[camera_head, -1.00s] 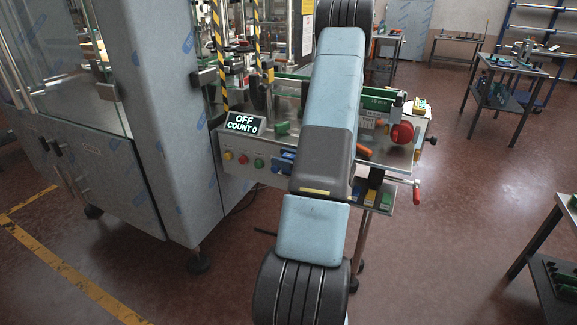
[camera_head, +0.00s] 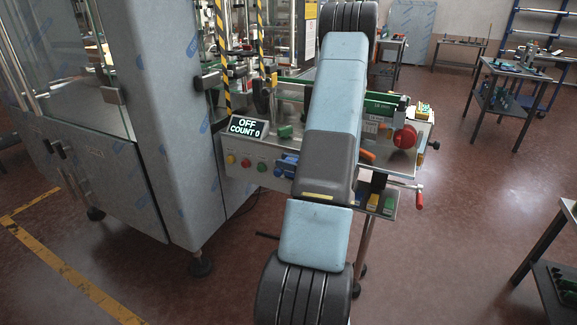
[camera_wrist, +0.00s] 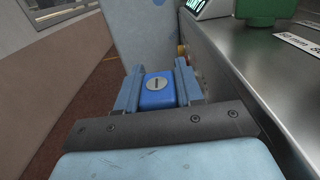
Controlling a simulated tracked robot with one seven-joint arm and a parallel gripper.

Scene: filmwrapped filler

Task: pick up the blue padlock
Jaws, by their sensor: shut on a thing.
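The blue padlock (camera_wrist: 157,92) shows in the wrist view as a blue block with a round grey keyhole disc facing the camera. My gripper (camera_wrist: 159,88) has its two blue fingers closed on either side of it. The padlock is beside the front of the metal bench, and its shackle is not visible. In the head view, blue parts (camera_head: 286,166) show at the left edge of my arm, in front of the bench. I cannot tell gripper from padlock there, and my arm covers much of that area.
The machine's bench (camera_wrist: 262,70) is close on the right in the wrist view. Its display (camera_head: 247,127) reads OFF, COUNT 0. Small coloured items, including a green one (camera_head: 389,205), sit low at the bench's right. A tall grey cabinet (camera_head: 172,130) stands left.

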